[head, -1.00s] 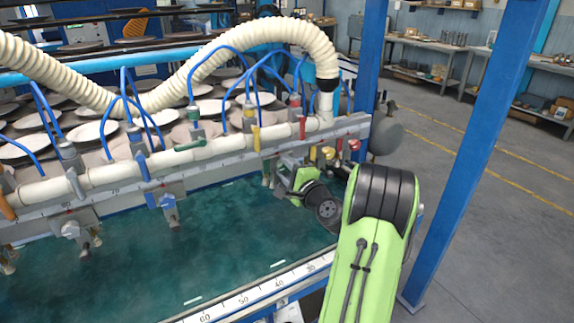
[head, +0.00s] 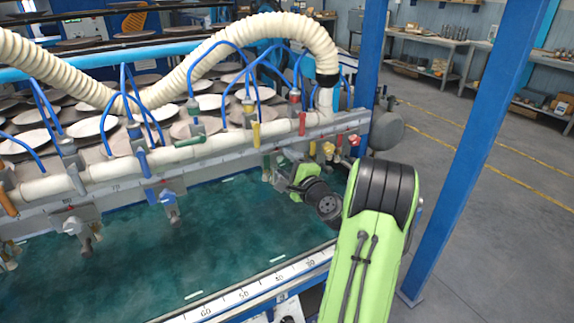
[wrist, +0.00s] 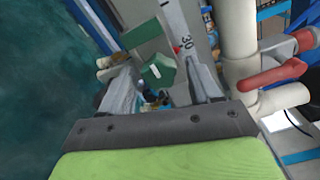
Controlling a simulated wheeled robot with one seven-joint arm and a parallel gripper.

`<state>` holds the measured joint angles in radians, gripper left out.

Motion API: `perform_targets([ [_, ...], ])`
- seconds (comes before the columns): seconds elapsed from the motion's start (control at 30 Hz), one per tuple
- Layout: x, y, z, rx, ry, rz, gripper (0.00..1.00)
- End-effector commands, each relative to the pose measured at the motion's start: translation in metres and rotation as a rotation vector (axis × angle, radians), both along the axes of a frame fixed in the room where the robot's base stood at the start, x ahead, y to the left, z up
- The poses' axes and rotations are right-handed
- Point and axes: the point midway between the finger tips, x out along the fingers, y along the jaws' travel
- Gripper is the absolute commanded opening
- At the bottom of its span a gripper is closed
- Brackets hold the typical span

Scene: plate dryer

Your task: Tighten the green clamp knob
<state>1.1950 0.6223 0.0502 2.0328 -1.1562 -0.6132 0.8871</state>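The green clamp knob (wrist: 158,70) shows in the wrist view between the two fingers of my gripper (wrist: 160,82), close to their tips. The fingers stand apart on either side of it, with a gap still visible, so my gripper looks open around the knob rather than shut on it. A flat green piece (wrist: 143,35) lies just beyond the knob. In the head view my gripper (head: 279,173) is at the front of the grey rail, and I cannot make out the green knob clearly there.
The grey scale rail (head: 225,150) runs beside the gripper; the white pipe (wrist: 238,35) and a red valve lever (wrist: 272,76) are close on its right. Yellow (head: 328,149) and red (head: 354,140) knobs are right of it, a blue knob (head: 168,201) left. The green bed (head: 215,235) below is clear.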

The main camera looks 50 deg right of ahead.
Motion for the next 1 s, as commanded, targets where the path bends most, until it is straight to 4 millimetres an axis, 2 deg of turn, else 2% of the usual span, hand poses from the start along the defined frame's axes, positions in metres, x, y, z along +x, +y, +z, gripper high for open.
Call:
perform_targets([
  [0.17, -0.001, 0.0, 0.0, -0.001, 0.0, 0.0, 0.63],
  [0.27, -0.012, 0.003, -0.001, 0.001, 0.002, -0.004, 0.63],
  [0.6, -0.102, 0.03, -0.003, 0.002, 0.0, -0.009, 0.63],
  [0.7, -0.122, 0.036, -0.003, -0.001, -0.001, -0.009, 0.63],
  [0.83, -0.14, 0.042, -0.002, -0.001, -0.001, -0.006, 0.63],
  [1.0, -0.15, 0.047, -0.001, -0.001, 0.0, -0.002, 0.63],
])
